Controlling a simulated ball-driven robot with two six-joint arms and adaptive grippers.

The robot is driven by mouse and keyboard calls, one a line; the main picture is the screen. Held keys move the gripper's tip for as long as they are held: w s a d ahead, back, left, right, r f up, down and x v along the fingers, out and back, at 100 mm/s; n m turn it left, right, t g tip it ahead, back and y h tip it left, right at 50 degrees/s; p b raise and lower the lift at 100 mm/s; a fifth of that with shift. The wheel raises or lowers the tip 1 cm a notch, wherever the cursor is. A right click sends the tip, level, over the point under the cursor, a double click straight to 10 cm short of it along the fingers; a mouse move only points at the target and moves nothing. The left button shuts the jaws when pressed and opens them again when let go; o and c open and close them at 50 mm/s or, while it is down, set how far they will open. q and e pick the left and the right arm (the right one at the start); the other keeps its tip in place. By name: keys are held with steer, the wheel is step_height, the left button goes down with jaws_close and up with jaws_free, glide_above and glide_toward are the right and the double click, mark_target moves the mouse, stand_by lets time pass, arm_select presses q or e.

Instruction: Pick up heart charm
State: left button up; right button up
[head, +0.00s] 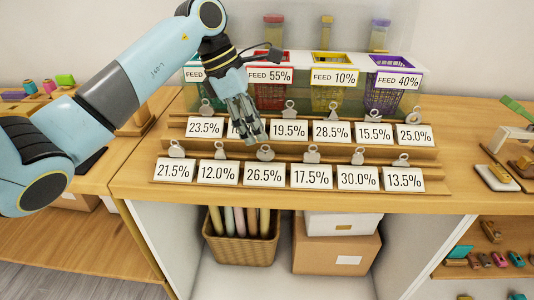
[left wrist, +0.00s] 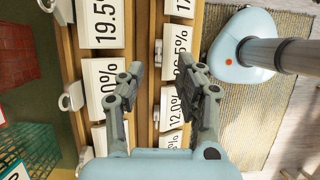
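Small grey metal charms stand at the price tags on a two-step wooden rack (head: 300,152) in the head view. I cannot tell for certain which is the heart charm. The charm at the 26.5% tag (head: 265,153) looks wider and rounder than the others. My left gripper (head: 254,137) is over the back row and hides most of the tag between 23.5% and 19.5%. In the left wrist view my left gripper (left wrist: 160,80) is open and empty, its fingers apart above the rack, between the two rows of tags. My right gripper is not in view.
Red (head: 270,97), yellow (head: 331,97) and purple (head: 386,100) baskets with FEED labels stand behind the rack. A small stand (head: 497,177) is at the right. A wicker basket (head: 240,246) and boxes (head: 337,247) are below. The counter's front strip is clear.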

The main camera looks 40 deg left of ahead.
mark_target(265, 145)
arm_select(q)
steer(key=p+x, duration=0.1)
steer(key=x, duration=0.4)
steer(key=shift+w+d+f, duration=0.15)
steer(key=shift+w+f, duration=0.05)
steer(key=shift+f, duration=0.15)
jaws_close()
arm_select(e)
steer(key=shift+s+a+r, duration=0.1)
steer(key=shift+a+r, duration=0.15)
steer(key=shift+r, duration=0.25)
